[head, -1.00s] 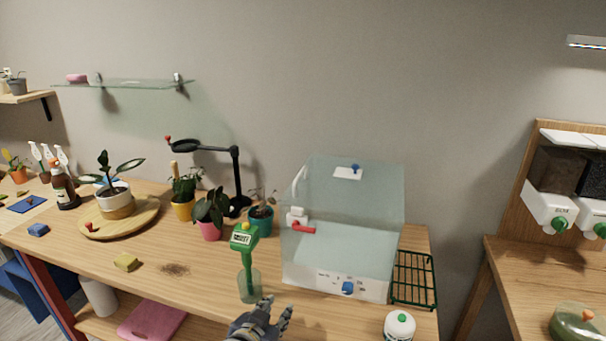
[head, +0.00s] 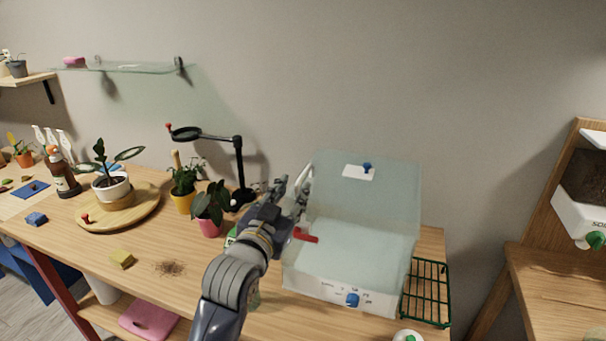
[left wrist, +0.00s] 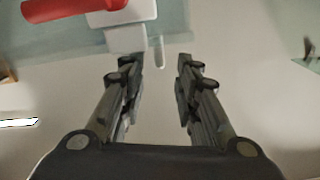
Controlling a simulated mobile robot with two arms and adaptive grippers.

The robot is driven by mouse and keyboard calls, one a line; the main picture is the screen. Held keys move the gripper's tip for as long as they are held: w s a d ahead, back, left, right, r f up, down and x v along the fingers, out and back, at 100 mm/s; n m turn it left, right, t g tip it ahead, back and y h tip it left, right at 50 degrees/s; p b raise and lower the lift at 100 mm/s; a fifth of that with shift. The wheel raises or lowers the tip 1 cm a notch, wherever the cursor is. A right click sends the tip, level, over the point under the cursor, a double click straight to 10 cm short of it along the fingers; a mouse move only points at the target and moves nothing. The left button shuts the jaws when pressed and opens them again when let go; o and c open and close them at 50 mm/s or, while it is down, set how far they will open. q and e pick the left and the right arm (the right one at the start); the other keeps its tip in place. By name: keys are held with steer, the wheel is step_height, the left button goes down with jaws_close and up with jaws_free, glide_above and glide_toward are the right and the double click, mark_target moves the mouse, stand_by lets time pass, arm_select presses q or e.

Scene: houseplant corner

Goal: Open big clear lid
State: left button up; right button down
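A white plate with a blue knob (head: 366,168) sits high on the lid. A red lever (head: 305,236) on a white mount is at its left side; it shows in the left wrist view (left wrist: 70,7). My left gripper (head: 289,190) is at the lid's left side, overlapping its edge in the picture. In the left wrist view its fingers (left wrist: 160,62) are apart and empty. My right gripper is out of view.
A green wire rack (head: 427,292) lies right of the box. My arm mostly hides a green tool.

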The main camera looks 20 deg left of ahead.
mark_target(299, 182)
arm_select(q)
steer(key=w+p, duration=0.1)
steer(key=w, duration=0.5)
steer(key=shift+w+d, duration=0.1)
steer(key=shift+w, duration=0.45)
steer(key=shift+w+f, duration=0.1)
steer(key=shift+w, duration=0.1)
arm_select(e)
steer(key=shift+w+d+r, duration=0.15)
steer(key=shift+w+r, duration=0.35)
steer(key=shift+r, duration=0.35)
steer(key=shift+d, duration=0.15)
arm_select(q)
jaws_close()
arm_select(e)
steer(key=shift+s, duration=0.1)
